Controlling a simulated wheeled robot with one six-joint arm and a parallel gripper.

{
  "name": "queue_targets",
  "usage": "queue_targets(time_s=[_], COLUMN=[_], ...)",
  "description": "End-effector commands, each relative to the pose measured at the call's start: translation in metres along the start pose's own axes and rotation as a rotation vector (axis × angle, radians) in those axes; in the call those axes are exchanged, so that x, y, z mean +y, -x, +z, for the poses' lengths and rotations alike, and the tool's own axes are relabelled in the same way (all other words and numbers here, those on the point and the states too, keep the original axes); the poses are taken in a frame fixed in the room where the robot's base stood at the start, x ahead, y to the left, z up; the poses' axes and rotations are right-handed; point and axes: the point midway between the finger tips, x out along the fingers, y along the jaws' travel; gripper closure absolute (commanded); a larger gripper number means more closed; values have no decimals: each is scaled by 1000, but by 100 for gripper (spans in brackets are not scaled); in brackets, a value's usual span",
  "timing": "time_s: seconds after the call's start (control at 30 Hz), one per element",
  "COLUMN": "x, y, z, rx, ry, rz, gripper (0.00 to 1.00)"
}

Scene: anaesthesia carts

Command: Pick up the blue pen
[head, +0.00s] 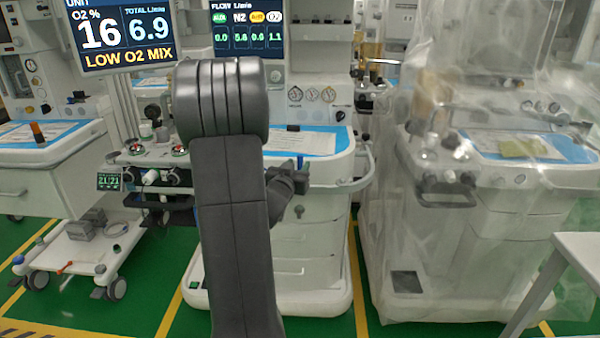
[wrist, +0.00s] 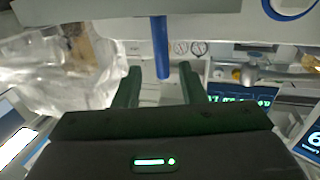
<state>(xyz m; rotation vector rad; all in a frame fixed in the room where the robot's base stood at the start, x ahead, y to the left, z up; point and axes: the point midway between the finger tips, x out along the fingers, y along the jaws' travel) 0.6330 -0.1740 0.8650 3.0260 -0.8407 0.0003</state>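The blue pen (wrist: 160,46) shows in the wrist view as an upright blue stick near the top middle. It crosses the edge of a pale surface, and its lower end appears in the gap between my fingers. My gripper (wrist: 160,88) is open, with a finger on each side of that end and visible gaps to both. I cannot tell whether the pen rests on the surface. In the head view my gripper (head: 289,181) is in front of the middle cart, partly behind my arm.
The middle cart (head: 318,253) has white drawers and a blue-edged top with a paper (head: 302,143). A plastic-covered cart (head: 480,235) stands to the right. A left cart (head: 40,165) bears a dark bottle with an orange band (head: 37,132). A pale table (head: 578,249) juts in at lower right.

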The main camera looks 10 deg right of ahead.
Motion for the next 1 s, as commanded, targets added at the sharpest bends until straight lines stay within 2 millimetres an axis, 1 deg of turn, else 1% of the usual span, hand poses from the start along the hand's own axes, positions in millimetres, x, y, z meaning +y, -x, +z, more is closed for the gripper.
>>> queue_targets(time_s=[0.03,0.1,0.23,0.33,0.53,0.67,0.7,0.73,1.0], x=[-1,-3,-2,-3,-3,-3,-3,-3,-3], y=[-9,-19,-34,-39,-39,-39,-39,-39,-39], z=[-2,-4,-4,-4,-4,-4,-4,-4,-4], rx=[2,1,0,0,0,0,0,0,0], ry=[-2,-1,0,0,0,0,0,0,0], rz=[2,1,1,0,0,0,0,0,0], gripper=[63,63,63,63,63,88,96,100,100])
